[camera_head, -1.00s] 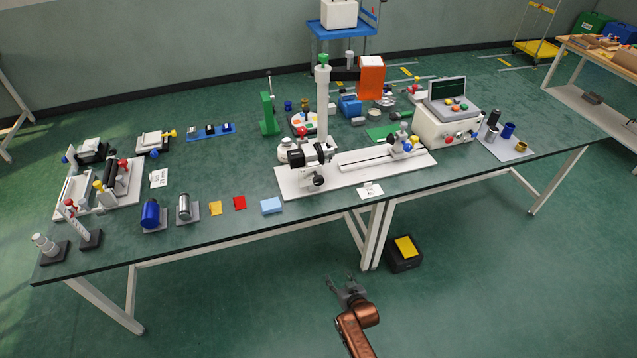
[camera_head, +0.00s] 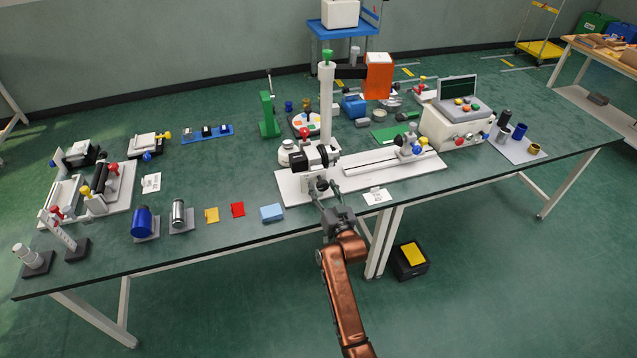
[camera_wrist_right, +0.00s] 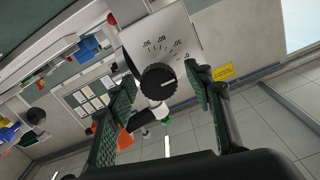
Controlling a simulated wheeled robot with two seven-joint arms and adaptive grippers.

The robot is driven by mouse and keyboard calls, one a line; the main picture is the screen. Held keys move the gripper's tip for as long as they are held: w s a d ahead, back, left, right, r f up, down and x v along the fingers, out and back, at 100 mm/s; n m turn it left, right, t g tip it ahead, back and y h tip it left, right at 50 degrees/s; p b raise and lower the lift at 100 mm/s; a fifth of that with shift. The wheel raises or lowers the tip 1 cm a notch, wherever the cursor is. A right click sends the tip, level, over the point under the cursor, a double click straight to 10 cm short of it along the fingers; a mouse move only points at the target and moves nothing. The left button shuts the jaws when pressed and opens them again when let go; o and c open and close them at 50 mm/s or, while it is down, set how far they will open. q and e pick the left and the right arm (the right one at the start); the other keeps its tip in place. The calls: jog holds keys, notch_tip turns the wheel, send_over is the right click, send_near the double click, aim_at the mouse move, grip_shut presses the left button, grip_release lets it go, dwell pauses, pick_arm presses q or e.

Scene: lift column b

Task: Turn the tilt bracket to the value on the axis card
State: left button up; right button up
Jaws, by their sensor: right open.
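The tilt bracket (camera_head: 318,184) stands at the left end of a white base plate, below a black-and-white cylindrical unit. In the right wrist view its black round knob (camera_wrist_right: 159,82) sits on a pale dial plate (camera_wrist_right: 160,38) marked from 0 to 90. A short white line on the knob points right, toward the 0 end. My right gripper (camera_head: 326,196) is open at the bracket's front. In the wrist view its fingers (camera_wrist_right: 162,76) stand on either side of the knob; contact is not clear. The axis card (camera_head: 377,196) lies at the table's front edge, its print too small to read surely. My left gripper is out of view.
The white base plate (camera_head: 357,185) carries a rail and small knobs to the right. A white column (camera_head: 326,105) rises behind the bracket. A light blue block (camera_head: 271,213) lies left of the gripper. A black box (camera_head: 411,262) stands on the floor under the table.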

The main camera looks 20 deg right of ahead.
jog(key=shift+w, duration=0.75)
jog(key=shift+s+d+r, duration=0.1)
jog(key=shift+c, duration=0.6)
grip_shut()
